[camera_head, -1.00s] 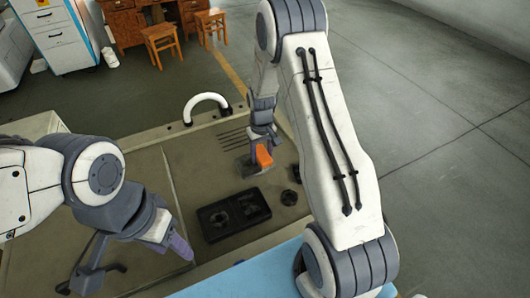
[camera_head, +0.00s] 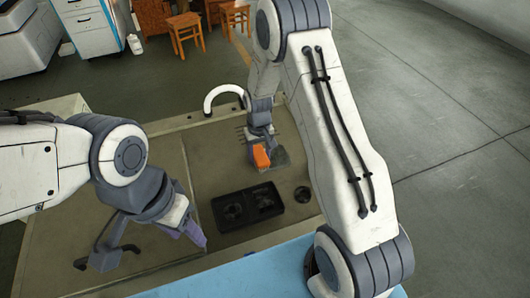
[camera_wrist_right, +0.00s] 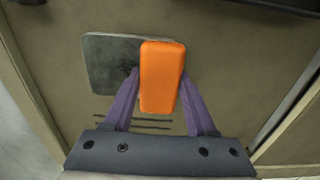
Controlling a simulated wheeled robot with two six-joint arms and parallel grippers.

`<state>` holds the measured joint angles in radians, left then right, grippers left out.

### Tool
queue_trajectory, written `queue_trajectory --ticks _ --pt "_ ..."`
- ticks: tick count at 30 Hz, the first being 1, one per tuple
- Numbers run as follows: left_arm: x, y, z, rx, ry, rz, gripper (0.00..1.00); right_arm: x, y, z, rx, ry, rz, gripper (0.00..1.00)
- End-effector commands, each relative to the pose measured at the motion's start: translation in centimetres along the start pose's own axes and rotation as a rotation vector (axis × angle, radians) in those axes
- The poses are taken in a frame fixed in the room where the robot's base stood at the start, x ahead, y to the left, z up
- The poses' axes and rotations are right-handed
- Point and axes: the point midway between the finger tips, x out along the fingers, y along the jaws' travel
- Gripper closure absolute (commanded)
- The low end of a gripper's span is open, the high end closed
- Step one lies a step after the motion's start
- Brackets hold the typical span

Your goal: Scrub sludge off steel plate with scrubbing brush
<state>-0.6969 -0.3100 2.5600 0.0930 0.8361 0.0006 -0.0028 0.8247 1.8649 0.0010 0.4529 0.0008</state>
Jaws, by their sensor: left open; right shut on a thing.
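My right gripper (camera_wrist_right: 158,95) is shut on an orange scrubbing brush (camera_wrist_right: 162,75). In the head view the brush (camera_head: 261,156) is low over the far part of the bench. The grey steel plate (camera_wrist_right: 103,52) lies flat under and beside the brush, which covers one edge of it. A dark smear (camera_wrist_right: 131,68) shows on the plate right beside the brush. Bristles and any contact with the plate are hidden. The plate (camera_head: 280,155) also shows in the head view. My left gripper (camera_head: 194,234) is open and empty, low over the near left bench.
A black tray (camera_head: 248,207) with two recesses lies nearer than the plate. A small dark round part (camera_head: 302,194) sits to its right. A white curved handle (camera_head: 223,90) rises at the bench's far edge. Slots are cut beside the plate.

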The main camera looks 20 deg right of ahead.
Motion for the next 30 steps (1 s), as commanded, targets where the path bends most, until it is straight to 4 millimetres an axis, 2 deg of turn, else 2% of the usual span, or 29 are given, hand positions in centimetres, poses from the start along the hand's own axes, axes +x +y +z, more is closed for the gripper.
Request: queue_trajectory --ticks 8,18,30 --pt "-0.2 0.0 0.0 0.0 0.0 0.0 0.5 -0.1 0.5 -0.4 0.001 0.0 0.0 0.88" --pt "-0.2 0.0 0.0 0.0 0.0 0.0 0.5 0.0 3.5 -0.5 0.002 0.001 0.0 0.88" --pt "-0.2 0.0 0.0 0.0 0.0 0.0 0.5 0.1 5.5 -0.5 0.003 0.001 0.0 0.88"
